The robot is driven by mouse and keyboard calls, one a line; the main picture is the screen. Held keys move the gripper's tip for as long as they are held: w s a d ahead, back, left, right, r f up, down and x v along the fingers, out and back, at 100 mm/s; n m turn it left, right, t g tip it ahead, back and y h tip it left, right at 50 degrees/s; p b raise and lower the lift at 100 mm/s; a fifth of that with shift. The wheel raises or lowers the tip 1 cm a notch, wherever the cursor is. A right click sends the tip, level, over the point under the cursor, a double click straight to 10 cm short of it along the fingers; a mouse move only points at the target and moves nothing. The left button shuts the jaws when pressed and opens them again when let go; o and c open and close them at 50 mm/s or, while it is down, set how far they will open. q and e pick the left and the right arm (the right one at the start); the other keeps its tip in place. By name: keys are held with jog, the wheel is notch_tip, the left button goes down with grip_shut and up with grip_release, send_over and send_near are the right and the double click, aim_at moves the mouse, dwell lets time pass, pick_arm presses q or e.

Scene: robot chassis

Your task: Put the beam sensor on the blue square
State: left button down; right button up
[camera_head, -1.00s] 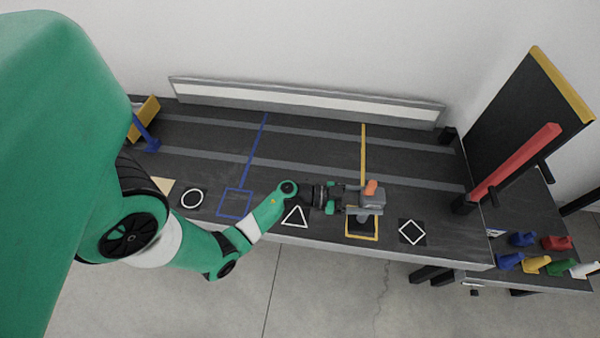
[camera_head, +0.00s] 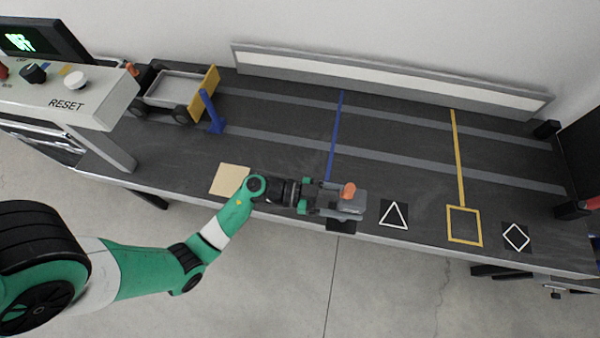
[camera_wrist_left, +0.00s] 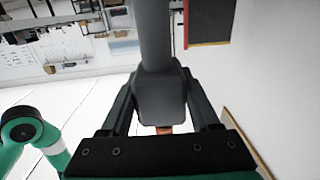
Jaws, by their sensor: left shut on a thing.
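The beam sensor (camera_head: 349,203) is a grey body with an orange top and a dark lower part. My left gripper (camera_head: 318,197) is shut on it, over the front part of the dark table. In the left wrist view the grey sensor (camera_wrist_left: 158,90) is between both fingers. The blue square is hidden behind the gripper and sensor; only the blue line (camera_head: 335,135) running towards it shows. I cannot tell the sensor's height above the table. My right gripper is not in view.
Right of the sensor lie a triangle mark (camera_head: 394,214), an empty yellow square (camera_head: 464,225) and a diamond mark (camera_head: 516,237). A cart (camera_head: 175,92), a blue post (camera_head: 209,112) and a RESET console (camera_head: 65,100) are at left. A tan square (camera_head: 230,179) lies near my arm.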

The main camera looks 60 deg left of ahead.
pick_arm(q)
jog(key=d, duration=0.3)
jog(key=shift+w+f, duration=0.15)
jog(key=shift+w, duration=0.2)
jog(key=shift+a+f+b, duration=0.2)
jog(key=shift+a+b, duration=0.1)
jog(key=shift+a, duration=0.05)
jog(key=w+a+f+b, duration=0.2)
jog(key=a+f+b, duration=1)
jog(key=a+b, duration=0.1)
jog(key=shift+a+f+b, duration=0.3)
jog(key=shift+b, duration=0.2)
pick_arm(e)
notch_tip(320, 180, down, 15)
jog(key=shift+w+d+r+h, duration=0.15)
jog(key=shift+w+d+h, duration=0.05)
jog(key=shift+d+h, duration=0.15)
pick_arm(q)
jog(key=shift+f, duration=0.1)
jog(key=shift+c, duration=0.6)
grip_release()
jog(key=shift+f, duration=0.1)
